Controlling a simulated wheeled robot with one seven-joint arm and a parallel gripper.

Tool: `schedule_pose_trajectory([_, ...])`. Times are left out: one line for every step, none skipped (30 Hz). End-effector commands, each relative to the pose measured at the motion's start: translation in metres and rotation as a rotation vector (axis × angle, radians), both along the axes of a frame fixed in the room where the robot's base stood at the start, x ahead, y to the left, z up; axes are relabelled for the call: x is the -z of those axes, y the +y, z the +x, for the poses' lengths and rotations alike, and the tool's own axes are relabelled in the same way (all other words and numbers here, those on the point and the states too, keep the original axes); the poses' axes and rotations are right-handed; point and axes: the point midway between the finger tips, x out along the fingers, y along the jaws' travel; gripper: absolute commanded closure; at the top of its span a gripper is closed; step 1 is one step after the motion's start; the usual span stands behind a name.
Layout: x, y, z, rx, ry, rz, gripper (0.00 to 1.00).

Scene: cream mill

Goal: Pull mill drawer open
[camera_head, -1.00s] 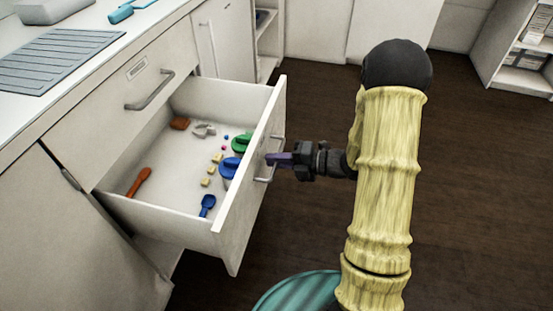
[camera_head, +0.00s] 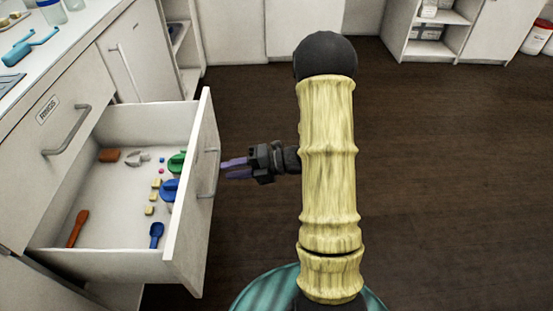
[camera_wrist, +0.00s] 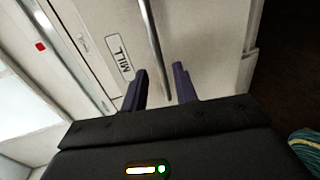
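The mill drawer (camera_head: 192,205) is pulled far out of the cabinet at the left of the head view. Its front bears a MILL label (camera_wrist: 120,57) in the wrist view. Its bar handle (camera_head: 212,172) is on the outer face and shows as a long bar in the wrist view (camera_wrist: 154,40). My gripper (camera_head: 226,169) is just right of the handle in the head view, with a small gap between. Its two dark purple fingers (camera_wrist: 162,85) are parted and empty, and the bar's end shows between them in the wrist view.
Inside the drawer are an orange-red scoop (camera_head: 78,229), a blue scoop (camera_head: 156,235), green and blue round items and several small pieces. A closed drawer labelled RINGS (camera_head: 47,110) is above. Dark floor (camera_head: 450,200) is clear to the right.

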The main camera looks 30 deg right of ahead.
Motion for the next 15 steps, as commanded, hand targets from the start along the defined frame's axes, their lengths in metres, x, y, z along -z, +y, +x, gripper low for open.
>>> schedule_pose_trajectory([-0.005, -0.011, -0.004, 0.005, 0.001, -0.001, 0.71])
schedule_pose_trajectory([-0.006, -0.017, -0.006, 0.005, 0.001, -0.001, 0.71])
schedule_pose_trajectory([-0.007, -0.024, -0.01, 0.005, 0.001, -0.002, 0.71])
schedule_pose_trajectory([-0.009, -0.029, -0.012, 0.006, 0.0, -0.001, 0.71])
schedule_pose_trajectory([-0.01, -0.034, -0.015, 0.005, 0.0, -0.001, 0.71])
schedule_pose_trajectory([-0.012, -0.042, -0.017, 0.006, 0.0, -0.001, 0.71])
schedule_pose_trajectory([-0.013, -0.047, -0.02, 0.005, -0.001, -0.001, 0.71])
schedule_pose_trajectory([-0.014, -0.052, -0.022, 0.005, 0.0, -0.002, 0.71])
schedule_pose_trajectory([-0.016, -0.06, -0.026, 0.005, 0.0, -0.002, 0.71])
schedule_pose_trajectory([-0.017, -0.065, -0.028, 0.005, -0.001, -0.001, 0.71])
schedule_pose_trajectory([-0.018, -0.07, -0.031, 0.005, -0.001, -0.001, 0.71])
schedule_pose_trajectory([-0.02, -0.077, -0.034, 0.005, 0.0, -0.002, 0.71])
schedule_pose_trajectory([-0.021, -0.082, -0.036, 0.005, 0.0, -0.002, 0.71])
schedule_pose_trajectory([-0.022, -0.087, -0.038, 0.004, 0.0, -0.002, 0.71])
schedule_pose_trajectory([-0.023, -0.093, -0.041, 0.004, 0.0, -0.001, 0.71])
